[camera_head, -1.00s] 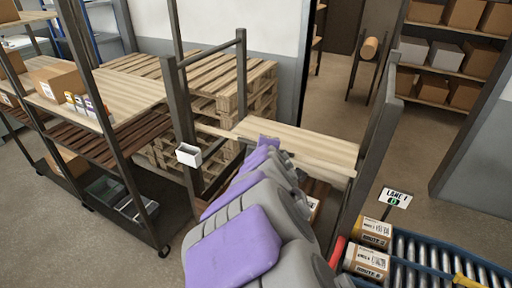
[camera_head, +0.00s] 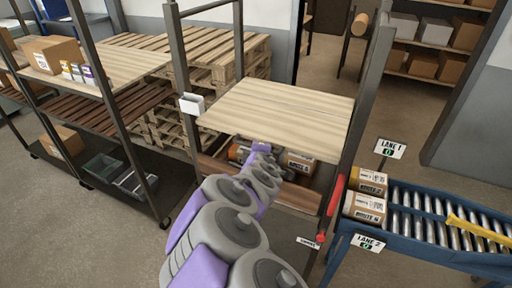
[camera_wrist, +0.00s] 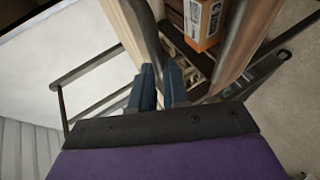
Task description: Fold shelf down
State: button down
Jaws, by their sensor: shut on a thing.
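The folding shelf (camera_head: 280,112) is a light wooden panel between the dark posts of a rack in the head view. It looks slanted, with its front edge toward me. My gripper (camera_head: 262,147) is at the shelf's front edge in the head view, with its fingers mostly hidden by my arm. In the wrist view my gripper (camera_wrist: 160,88) has its two dark blue fingers close together around the end of a grey bar (camera_wrist: 150,35). The bar runs beside a pale wooden edge (camera_wrist: 121,25). How the bar joins the shelf is unclear.
A lower shelf (camera_head: 297,196) holds boxes and rolls. A roller conveyor (camera_head: 425,215) with two cartons stands at the right. A loaded rack (camera_head: 115,75) stands at the left. Pallets (camera_head: 220,55) are behind.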

jog(key=shift+s+d+f+b, duration=0.15)
jog(key=shift+s+f+b, duration=0.1)
jog(key=shift+f, duration=0.55)
jog(key=shift+s+d+f+b, duration=0.15)
jog(key=shift+s+f, duration=0.1)
jog(key=shift+f, duration=0.55)
jog(key=c, duration=1)
grip_release()
jog(key=shift+w, duration=0.15)
jog(key=shift+c, duration=0.3)
jog(key=shift+w+a+r, duration=0.1)
jog(key=shift+a+r, duration=0.05)
jog(key=shift+r, duration=0.1)
jog(key=shift+c, duration=0.3)
